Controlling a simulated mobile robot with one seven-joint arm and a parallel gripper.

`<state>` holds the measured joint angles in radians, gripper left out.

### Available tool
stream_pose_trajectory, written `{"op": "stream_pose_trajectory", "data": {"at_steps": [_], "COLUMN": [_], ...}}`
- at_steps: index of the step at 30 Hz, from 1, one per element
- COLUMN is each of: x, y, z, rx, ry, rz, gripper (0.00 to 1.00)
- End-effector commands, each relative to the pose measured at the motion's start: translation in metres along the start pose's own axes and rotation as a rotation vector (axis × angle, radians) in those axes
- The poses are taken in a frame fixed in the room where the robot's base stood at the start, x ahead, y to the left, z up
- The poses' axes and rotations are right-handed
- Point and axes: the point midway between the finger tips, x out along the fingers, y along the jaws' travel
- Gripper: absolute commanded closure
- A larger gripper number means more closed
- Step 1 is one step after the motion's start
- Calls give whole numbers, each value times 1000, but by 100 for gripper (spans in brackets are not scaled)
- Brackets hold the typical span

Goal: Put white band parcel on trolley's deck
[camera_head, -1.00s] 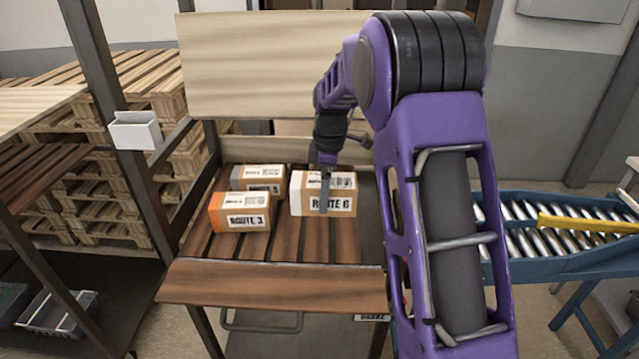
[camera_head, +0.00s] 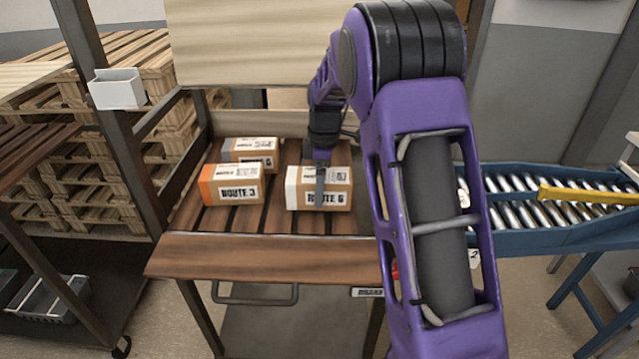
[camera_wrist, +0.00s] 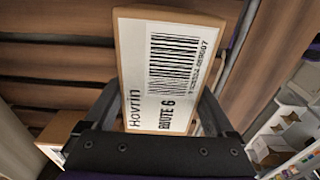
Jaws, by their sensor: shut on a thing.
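The white band parcel (camera_head: 320,198), a brown box with a white left end and a ROUTE 6 label, is at the right part of the trolley's slatted wooden deck (camera_head: 256,220). My gripper (camera_head: 320,185) is above it with its jaws shut on it. The parcel looks level; I cannot tell whether it rests on the slats or hangs just above them. In the wrist view the parcel's labelled top (camera_wrist: 172,75) sits between the two fingers (camera_wrist: 160,118).
An orange-banded ROUTE 3 parcel (camera_head: 232,186) and a grey-banded parcel (camera_head: 250,152) stand to the left on the same deck. A raised wooden board (camera_head: 260,45) is behind. A roller conveyor (camera_head: 560,215) is at the right, and pallets (camera_head: 85,190) are at the left.

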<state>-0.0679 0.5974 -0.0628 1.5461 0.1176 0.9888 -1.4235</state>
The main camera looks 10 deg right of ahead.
Motion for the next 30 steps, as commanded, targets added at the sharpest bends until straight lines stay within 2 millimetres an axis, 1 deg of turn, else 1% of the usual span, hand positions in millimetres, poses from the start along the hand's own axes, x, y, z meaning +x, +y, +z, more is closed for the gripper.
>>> {"op": "stream_pose_trajectory", "data": {"at_steps": [2,14,30], "x": [3,3,12], "y": [0,0,0], "z": [0,0,1], "rx": [0,1,1], "ry": [0,0,1], "rz": [2,2,2], "gripper": [92,92,92]}}
